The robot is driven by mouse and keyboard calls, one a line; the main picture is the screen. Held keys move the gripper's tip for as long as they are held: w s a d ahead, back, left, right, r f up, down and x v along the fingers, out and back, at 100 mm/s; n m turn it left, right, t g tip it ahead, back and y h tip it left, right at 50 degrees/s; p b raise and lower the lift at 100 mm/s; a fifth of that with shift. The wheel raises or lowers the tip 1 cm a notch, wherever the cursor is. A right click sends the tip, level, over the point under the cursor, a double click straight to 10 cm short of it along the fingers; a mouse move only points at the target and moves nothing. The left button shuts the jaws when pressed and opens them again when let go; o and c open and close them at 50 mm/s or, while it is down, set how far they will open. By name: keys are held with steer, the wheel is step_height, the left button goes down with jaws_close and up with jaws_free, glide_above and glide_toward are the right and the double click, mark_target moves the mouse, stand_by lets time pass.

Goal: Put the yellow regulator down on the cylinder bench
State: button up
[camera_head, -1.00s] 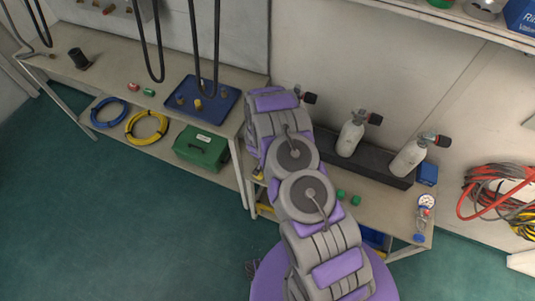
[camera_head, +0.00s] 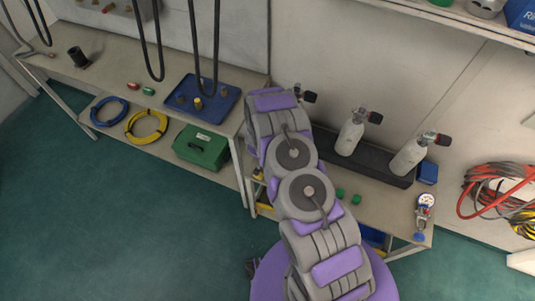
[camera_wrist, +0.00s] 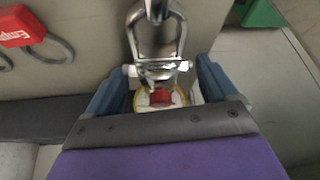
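The wrist view shows the yellow-rimmed regulator (camera_wrist: 142,101) with a red centre and a shiny metal yoke (camera_wrist: 155,48) pointing away from me. It sits between the two blue fingers of my gripper (camera_wrist: 160,88), which appear closed on its sides. In the head view my arm hides the gripper and the regulator. The cylinder bench (camera_head: 385,203) stands right of centre in the head view, partly behind my arm. In the wrist view a beige surface (camera_wrist: 65,82) lies beyond the fingers. I cannot tell whether the regulator touches it.
A black rack (camera_head: 330,150) with white cylinders (camera_head: 350,137) runs along the bench's back. Green caps (camera_head: 356,199), a gauge (camera_head: 425,203) and a blue box (camera_head: 427,173) are on the bench. A blue tray (camera_head: 215,108) is on the left bench.

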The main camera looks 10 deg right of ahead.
steer(key=shift+o, duration=1.1)
steer(key=p+v, duration=0.2)
steer(key=v, duration=1.5)
steer(key=shift+p, duration=0.3)
steer(key=shift+a+r, duration=0.1)
steer(key=shift+r, duration=0.05)
